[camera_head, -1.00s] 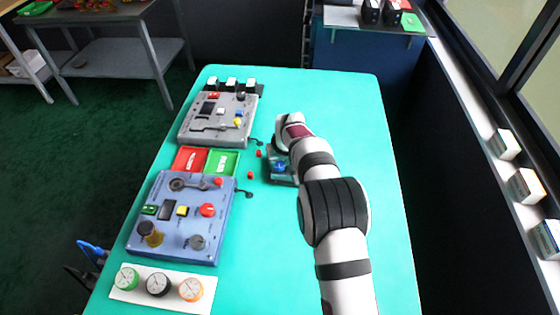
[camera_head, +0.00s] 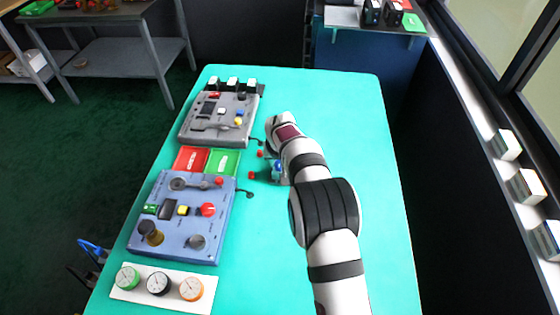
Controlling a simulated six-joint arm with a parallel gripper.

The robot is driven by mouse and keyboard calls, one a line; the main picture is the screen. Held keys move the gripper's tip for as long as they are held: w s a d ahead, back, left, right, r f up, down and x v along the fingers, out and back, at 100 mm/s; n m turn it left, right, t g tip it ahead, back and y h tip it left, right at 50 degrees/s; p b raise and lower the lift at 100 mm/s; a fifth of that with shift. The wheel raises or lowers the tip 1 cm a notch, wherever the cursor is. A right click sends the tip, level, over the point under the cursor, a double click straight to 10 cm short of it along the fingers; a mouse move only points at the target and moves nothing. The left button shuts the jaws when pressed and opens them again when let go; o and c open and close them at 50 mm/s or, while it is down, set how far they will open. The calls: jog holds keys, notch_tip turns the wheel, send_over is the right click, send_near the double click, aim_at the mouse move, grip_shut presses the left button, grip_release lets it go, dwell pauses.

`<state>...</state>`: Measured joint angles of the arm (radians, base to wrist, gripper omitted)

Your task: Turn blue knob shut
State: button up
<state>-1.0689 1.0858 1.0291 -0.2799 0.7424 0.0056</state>
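The dark gripper body with a blue-teal part is partly hidden behind my arm.
A blue panel (camera_head: 213,251) with several knobs stands nearer on the teal table (camera_head: 350,110). Red (camera_head: 190,159) and green (camera_head: 223,162) trays lie between the panels. A white plate (camera_head: 124,294) holds three dials. The table's right side is clear.

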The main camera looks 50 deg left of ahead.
jog(key=o, duration=0.4)
jog(key=v, duration=1.5)
jog(key=shift+d+r, duration=0.15)
jog(key=shift+r, duration=0.25)
jog(key=w+d+r+m+g+h, duration=0.1)
jog(key=d+r+m, duration=0.25)
jog(key=d, duration=1.25)
jog(key=w+d+r+m+h, duration=0.1)
jog(key=d+r+m, duration=0.3)
jog(key=d, duration=1.1)
jog(key=s+d+f+m+g, duration=0.1)
jog(key=s+d+f+m, duration=0.1)
jog(key=s+d+m, duration=0.2)
jog(key=s+d+f+m+g, duration=0.1)
jog(key=s+d+f+m, duration=0.2)
jog(key=s+d, duration=0.7)
jog(key=shift+s+d+m, duration=0.25)
jog(key=shift+s+m, duration=0.6)
jog(key=shift+s, duration=0.35)
